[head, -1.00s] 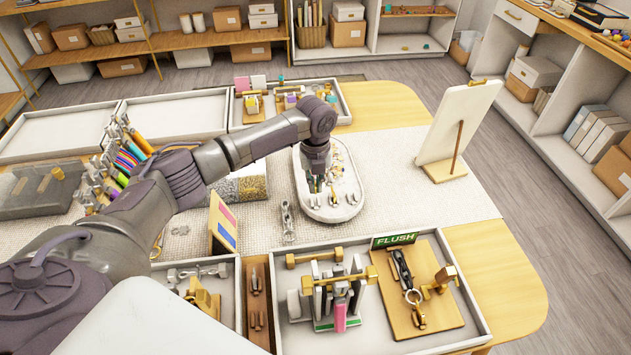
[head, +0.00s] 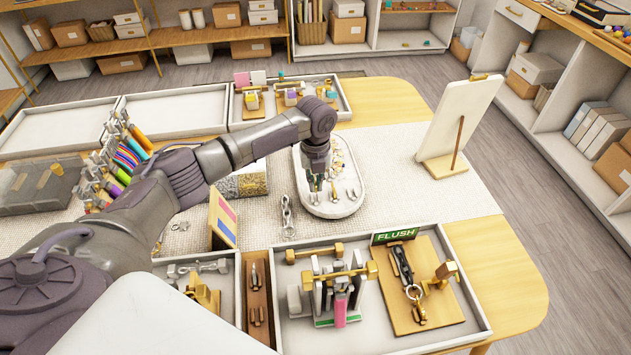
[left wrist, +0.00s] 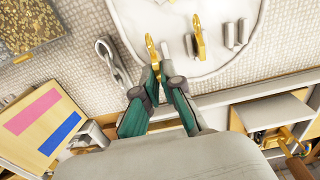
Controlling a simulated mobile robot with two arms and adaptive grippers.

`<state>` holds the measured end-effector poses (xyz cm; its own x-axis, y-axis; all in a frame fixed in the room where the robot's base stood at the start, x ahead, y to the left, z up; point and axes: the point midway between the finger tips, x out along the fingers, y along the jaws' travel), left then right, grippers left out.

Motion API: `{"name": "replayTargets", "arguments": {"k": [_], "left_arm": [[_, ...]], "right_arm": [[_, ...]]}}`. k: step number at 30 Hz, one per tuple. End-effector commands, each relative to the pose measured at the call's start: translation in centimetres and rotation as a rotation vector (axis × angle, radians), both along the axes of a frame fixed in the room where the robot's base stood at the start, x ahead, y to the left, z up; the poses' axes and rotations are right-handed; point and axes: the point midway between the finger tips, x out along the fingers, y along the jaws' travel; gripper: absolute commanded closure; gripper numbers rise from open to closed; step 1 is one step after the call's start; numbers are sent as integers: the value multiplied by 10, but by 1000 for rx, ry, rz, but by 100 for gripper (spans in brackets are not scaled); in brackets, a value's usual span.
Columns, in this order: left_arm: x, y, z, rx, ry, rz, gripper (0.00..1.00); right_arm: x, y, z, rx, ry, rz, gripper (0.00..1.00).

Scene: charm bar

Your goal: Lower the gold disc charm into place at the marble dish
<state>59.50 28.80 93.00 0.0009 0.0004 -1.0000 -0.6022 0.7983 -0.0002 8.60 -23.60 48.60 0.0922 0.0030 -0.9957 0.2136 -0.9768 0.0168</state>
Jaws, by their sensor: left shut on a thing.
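The pale oval marble dish (head: 340,211) stands on the woven mat and also fills the top of the left wrist view (left wrist: 222,63). My left gripper (head: 317,185) points down over its near left part. In the left wrist view the dark green fingers (left wrist: 158,78) come together on a small gold piece (left wrist: 152,50), which looks like the gold disc charm seen nearly edge-on. It shows over the dish's near edge; I cannot tell whether it touches the dish. Another gold piece (left wrist: 199,40) and silver cylinders (left wrist: 236,34) lie in the dish. My right gripper is not in view.
A silver chain link piece (head: 288,215) lies left of the dish. A colour-striped wooden stand (head: 223,220) is further left. A tray with a FLUSH sign (head: 395,237) is in front. A white upright board (head: 458,115) stands right. Mat between dish and board is clear.

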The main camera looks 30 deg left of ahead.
Motion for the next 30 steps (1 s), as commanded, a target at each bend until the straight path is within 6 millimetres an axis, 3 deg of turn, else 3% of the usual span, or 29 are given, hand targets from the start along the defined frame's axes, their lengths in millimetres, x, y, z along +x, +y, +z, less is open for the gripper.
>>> {"name": "replayTargets", "arguments": {"k": [30], "left_arm": [[0, 0, -11, -1, 1, 0, 100]], "right_arm": [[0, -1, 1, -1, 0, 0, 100]]}}
